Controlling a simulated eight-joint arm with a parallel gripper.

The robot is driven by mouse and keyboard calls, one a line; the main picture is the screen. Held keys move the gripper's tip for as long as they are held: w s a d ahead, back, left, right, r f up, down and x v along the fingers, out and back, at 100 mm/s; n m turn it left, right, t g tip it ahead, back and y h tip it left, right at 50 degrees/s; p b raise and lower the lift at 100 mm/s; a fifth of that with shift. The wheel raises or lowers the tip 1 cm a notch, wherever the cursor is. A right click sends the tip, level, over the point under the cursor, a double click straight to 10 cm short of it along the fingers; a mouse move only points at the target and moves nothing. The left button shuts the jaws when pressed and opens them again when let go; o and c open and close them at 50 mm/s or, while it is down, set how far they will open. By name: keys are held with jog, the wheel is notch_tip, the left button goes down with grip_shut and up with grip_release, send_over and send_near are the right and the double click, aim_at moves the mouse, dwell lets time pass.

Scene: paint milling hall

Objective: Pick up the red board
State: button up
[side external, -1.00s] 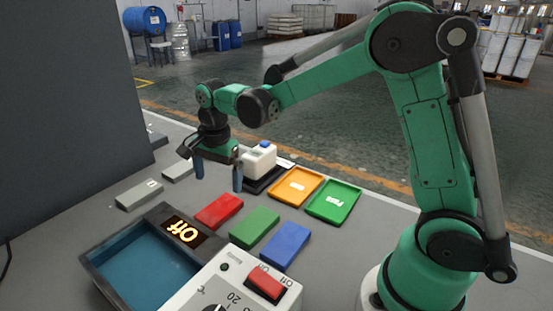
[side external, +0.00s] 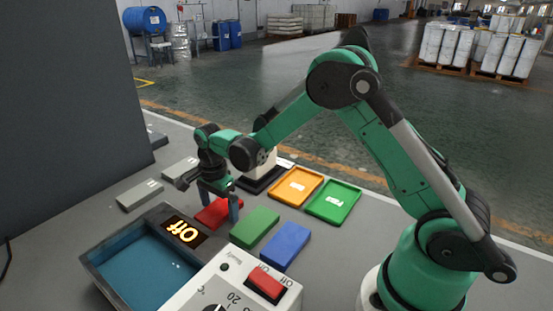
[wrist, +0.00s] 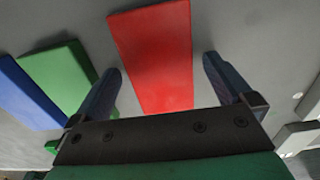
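The red board (side external: 213,213) lies flat on the grey table, to the left of the green board. In the wrist view the red board (wrist: 155,55) shows between and ahead of the two blue fingers. My gripper (side external: 219,205) is low over the red board, with one finger on each side of it. In the wrist view my gripper (wrist: 160,84) is open, with a gap between each finger and the board. The gripper partly hides the board in the side external view.
A green board (side external: 255,227) and a blue board (side external: 285,246) lie to the right. An orange tray (side external: 294,187) and a green tray (side external: 333,202) are behind. A water bath (side external: 150,265) with an "Off" display stands in front. Grey blocks (side external: 139,195) lie at left.

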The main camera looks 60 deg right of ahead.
aim_at(219, 208)
jog(key=c, duration=1.2)
jog(key=shift+r, duration=0.15)
notch_tip(219, 208, up, 19)
jog(key=s+a+f+n, duration=0.15)
jog(key=s+n, duration=0.45)
jog(key=n, duration=1.2)
jog(key=w+d+r+m, duration=0.1)
jog(key=w+m, duration=0.5)
jog(key=m, duration=1.2)
jog(key=shift+d+r, duration=0.25)
jog(key=shift+r, duration=0.4)
